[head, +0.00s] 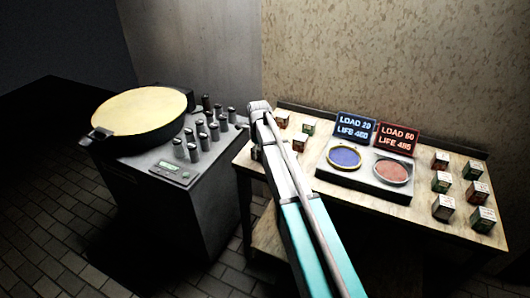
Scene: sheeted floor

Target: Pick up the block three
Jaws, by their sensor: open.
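Several small blocks with dark tops and pale printed sides stand on a wooden table (410,214). On its right side they form two columns, among them a red-marked block (440,161), a green-marked block (472,168) and a front corner block (482,219). More stand on the left side, such as a green-marked block (309,127) and a red-marked block (299,142). The markings are too small to tell which is block three. My arm reaches over the table's left part, covering some of it. My gripper's fingers do not show.
A two-pan device with a blue pan (344,157) and a red pan (392,173) stands mid-table before two display signs (397,138). A dark cabinet (172,190) to the left carries a round yellow-topped pan (139,108) and several cylinders. A wall stands behind.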

